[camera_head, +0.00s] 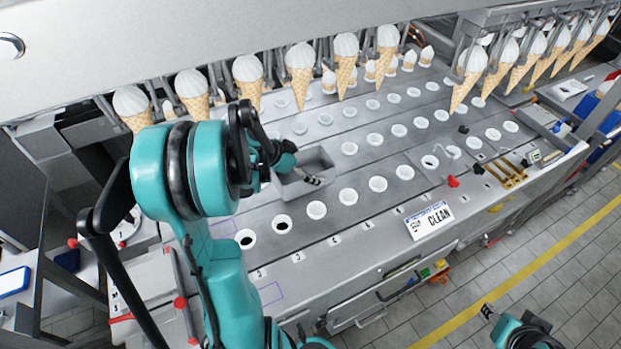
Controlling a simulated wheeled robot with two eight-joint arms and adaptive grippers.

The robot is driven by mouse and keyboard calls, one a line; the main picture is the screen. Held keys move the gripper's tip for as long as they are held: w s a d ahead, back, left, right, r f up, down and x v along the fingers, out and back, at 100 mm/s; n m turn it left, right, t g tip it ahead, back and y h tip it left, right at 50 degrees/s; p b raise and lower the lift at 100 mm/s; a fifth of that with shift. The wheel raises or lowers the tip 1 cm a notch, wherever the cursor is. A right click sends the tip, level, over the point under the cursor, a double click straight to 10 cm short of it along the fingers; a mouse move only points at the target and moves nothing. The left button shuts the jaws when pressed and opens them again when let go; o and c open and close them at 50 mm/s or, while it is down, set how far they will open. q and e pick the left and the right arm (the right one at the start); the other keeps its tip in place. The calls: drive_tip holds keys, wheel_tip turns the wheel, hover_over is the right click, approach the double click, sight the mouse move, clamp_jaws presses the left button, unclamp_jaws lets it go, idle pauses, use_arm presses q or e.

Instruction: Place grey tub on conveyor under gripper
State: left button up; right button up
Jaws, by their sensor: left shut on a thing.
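The grey tub (318,158) is an open rectangular box on the conveyor (330,218), among the rows of round white-rimmed holes. My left gripper (316,181) reaches in from the left and is shut on the grey tub at its near right wall. My forearm hides part of the tub's left side, and I cannot tell whether its base rests flat. A row of machine grippers (325,52) holding ice cream cones (301,72) hangs behind and above the tub. My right gripper (488,312) is low at the bottom right, away from the conveyor; its fingers are too small to read.
More hanging cones (500,65) are at the upper right. A white "CLEAN" sign (429,220) lies at the conveyor's front edge. Red knobs (453,181) and brass fittings (507,170) stand to the right. Tiled floor (540,270) with a yellow line is clear at lower right.

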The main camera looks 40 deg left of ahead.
use_arm(q)
wheel_tip(320, 180, down, 4)
drive_tip(key=shift+r+b, duration=0.25)
drive_tip(key=shift+b, duration=0.45)
drive_tip(key=shift+f, duration=0.3)
drive_tip(key=shift+r, duration=0.1)
drive_tip(key=shift+f, duration=0.2)
drive_tip(key=o, duration=1.1)
drive_tip(key=shift+r, duration=0.1)
